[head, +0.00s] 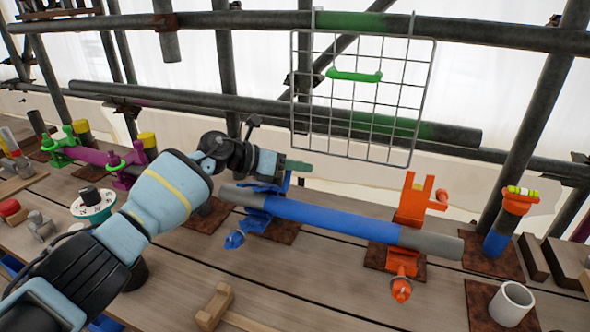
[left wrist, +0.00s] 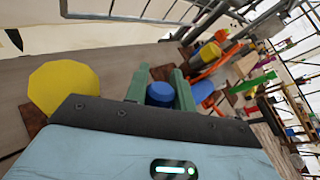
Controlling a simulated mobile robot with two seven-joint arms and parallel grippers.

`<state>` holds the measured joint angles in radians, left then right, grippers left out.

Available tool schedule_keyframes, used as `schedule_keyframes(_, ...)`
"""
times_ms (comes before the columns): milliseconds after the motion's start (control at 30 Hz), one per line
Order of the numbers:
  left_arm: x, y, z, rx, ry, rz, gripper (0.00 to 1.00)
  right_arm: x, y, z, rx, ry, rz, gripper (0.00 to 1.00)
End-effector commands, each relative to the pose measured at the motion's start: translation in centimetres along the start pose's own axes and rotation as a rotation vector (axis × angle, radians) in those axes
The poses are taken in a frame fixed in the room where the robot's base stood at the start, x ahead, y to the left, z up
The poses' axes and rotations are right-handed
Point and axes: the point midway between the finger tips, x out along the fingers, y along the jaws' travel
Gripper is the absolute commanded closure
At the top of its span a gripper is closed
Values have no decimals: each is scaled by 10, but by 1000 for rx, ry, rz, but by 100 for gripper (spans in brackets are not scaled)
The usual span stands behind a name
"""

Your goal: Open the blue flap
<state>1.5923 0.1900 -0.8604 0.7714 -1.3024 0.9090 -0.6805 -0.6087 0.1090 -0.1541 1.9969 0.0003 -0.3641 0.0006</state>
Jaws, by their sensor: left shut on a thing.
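A grey bar with a blue middle (head: 325,218) lies across a blue clamp (head: 257,222) on the left and an orange clamp (head: 411,207) on the right. The blue flap (head: 281,184) rises behind the bar at the blue clamp, partly hidden by my left gripper (head: 298,167). That gripper reaches in from the left above the clamp. In the left wrist view, its green fingers stand on both sides of a rounded blue part (left wrist: 160,94), which looks like part of the flap. The orange clamp's flap stands upright. My right gripper is not in view.
A wire grid panel (head: 362,97) with a green handle (head: 354,76) hangs behind the bar. Scaffold pipes cross the back. A purple-and-green clamp (head: 118,170) stands on the left. An orange-topped post (head: 500,222) and a pale cup (head: 511,303) stand on the right.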

Motion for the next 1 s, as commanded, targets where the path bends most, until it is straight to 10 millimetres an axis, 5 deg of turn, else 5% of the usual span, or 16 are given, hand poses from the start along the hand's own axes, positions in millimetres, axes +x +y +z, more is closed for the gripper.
schedule_keyframes(733,5,5,2,-75,74,-1,100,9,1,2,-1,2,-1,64)
schedule_keyframes(767,5,5,2,-74,74,-1,72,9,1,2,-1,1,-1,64)
schedule_keyframes(900,5,5,2,-74,74,-1,54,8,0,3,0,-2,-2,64)
schedule_keyframes(1000,5,5,2,-74,74,-1,53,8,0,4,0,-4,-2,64)
